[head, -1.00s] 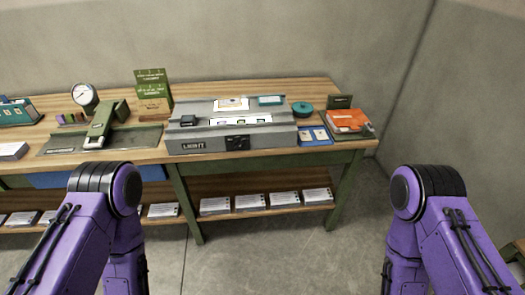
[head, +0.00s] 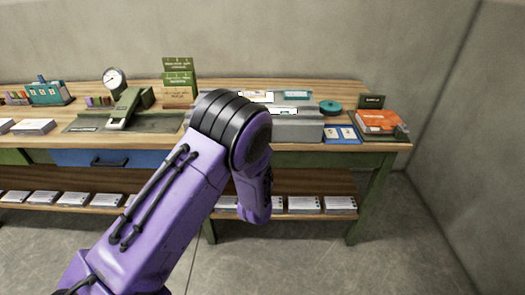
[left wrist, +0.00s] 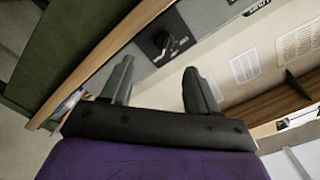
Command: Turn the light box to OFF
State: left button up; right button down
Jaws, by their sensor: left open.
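The grey light box (head: 308,128) stands on the workbench; my left arm covers its left part and front in the head view. The dark switch panel with a black knob (left wrist: 162,40) is on that face. My left gripper (left wrist: 157,66) is open and empty. Its two fingers point toward the face, with the knob showing between and beyond the tips. I cannot read the knob's setting. My right gripper is not in view.
The wooden bench (head: 345,93) also carries a green press (head: 128,108), a gauge (head: 113,78), a teal round tin (head: 330,107), a blue tray (head: 342,134) and an orange-topped item (head: 378,119). Paper stacks line the lower shelf. The floor at right is clear.

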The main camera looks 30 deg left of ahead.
pick_arm(q)
jog(key=r+p+x, duration=0.1)
jog(key=x, duration=1)
jog(key=shift+r+y, duration=0.3)
jog(key=shift+d, duration=0.1)
jog(key=shift+c, duration=0.2)
jog(key=c, duration=1)
